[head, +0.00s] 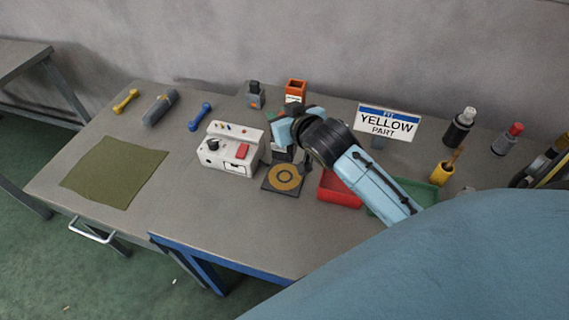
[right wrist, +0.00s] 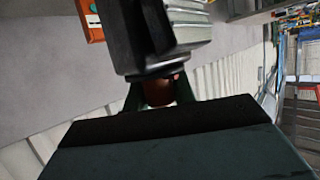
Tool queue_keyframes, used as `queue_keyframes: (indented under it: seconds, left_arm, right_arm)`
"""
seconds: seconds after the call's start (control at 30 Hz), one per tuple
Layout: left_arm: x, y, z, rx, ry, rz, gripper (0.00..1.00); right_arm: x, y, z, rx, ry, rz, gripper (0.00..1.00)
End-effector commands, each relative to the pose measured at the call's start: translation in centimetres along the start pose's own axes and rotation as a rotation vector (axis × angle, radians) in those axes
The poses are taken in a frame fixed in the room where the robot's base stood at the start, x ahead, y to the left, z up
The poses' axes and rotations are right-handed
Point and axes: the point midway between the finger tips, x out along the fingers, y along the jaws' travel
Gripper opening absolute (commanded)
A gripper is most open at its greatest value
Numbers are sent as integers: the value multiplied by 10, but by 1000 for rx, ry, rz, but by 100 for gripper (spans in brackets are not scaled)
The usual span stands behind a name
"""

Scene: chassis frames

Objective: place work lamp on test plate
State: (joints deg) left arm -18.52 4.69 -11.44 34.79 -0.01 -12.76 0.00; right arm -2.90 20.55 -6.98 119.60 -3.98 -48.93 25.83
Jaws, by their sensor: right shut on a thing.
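The test plate (head: 269,187) is a dark square plate with a tan ring on top. It lies on the bench right of the white control box. My right arm reaches over it from the right, its wrist above the plate's back edge. My right gripper (right wrist: 160,92) is shut on the work lamp (right wrist: 158,40), a grey and black body with a ribbed side and a reddish-brown part between the fingers. In the head view my wrist largely hides the lamp, so I cannot tell whether it touches the plate. My left gripper is not in view.
The white control box (head: 229,158) stands close left of the plate. A red tray (head: 340,192) and a green tray (head: 416,190) lie to the right. A green mat (head: 114,172) lies on the left.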

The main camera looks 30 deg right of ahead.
Motion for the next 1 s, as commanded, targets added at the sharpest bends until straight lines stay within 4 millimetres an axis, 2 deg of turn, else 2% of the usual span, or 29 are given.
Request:
queue_keyframes:
  seconds: [0.2, 0.37, 0.67, 1.0]
  left_arm:
    - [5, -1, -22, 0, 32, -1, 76]
    - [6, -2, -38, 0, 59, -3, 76]
    - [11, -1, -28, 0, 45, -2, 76]
    - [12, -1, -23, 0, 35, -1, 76]
  right_arm:
    - [16, 3, 36, 3, -5, 2, 0]
    - [24, 3, 54, 3, -1, 2, 0]
    - [37, 2, 88, 2, -2, 1, 0]
    - [38, 2, 91, 2, 1, 1, 0]
